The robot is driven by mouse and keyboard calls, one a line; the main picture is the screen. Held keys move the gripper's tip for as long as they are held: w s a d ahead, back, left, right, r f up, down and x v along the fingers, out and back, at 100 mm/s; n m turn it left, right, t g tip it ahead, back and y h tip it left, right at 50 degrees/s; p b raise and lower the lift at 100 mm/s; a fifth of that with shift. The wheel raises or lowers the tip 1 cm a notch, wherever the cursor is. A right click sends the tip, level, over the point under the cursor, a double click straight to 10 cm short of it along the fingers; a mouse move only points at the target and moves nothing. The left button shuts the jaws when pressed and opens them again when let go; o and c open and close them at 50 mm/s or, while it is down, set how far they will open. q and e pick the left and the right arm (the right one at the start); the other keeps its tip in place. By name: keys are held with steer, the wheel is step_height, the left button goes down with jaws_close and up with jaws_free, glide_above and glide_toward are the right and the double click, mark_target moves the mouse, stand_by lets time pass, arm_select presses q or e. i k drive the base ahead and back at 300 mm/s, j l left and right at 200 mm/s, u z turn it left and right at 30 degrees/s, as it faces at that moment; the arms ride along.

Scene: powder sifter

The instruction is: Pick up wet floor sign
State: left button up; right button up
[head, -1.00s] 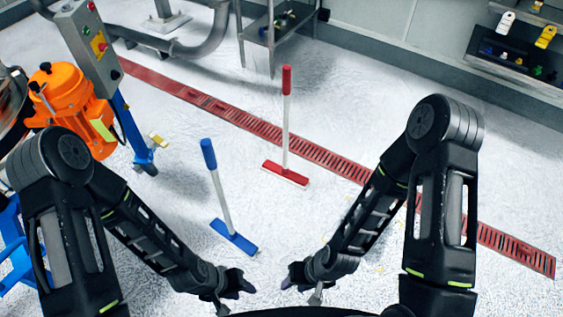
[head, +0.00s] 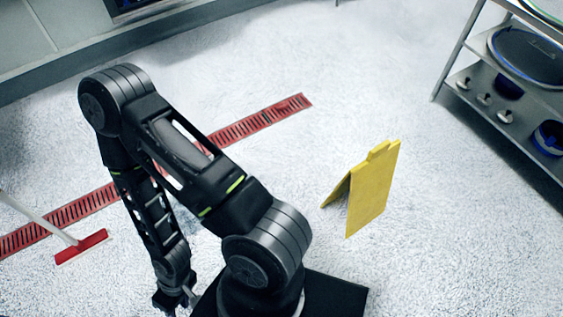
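The yellow wet floor sign (head: 372,190) stands open like a tent on the floor, right of centre in the head view. Its broad panel faces me and a second leg shows behind it at the left. My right arm reaches across the left half of the picture, and its gripper (head: 175,298) hangs low near the bottom edge. That gripper is left of the sign and well apart from it. It is small and dark, so I cannot tell whether its fingers are open. My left gripper is out of view.
A metal shelf rack (head: 510,120) with round sieves and small parts stands at the right. A red squeegee (head: 82,247) is at the left, near the red floor drain (head: 250,122). The floor around the sign is clear.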

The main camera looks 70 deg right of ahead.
mark_target(368, 182)
steer(key=k+z, duration=0.1)
steer(key=z, duration=3.2)
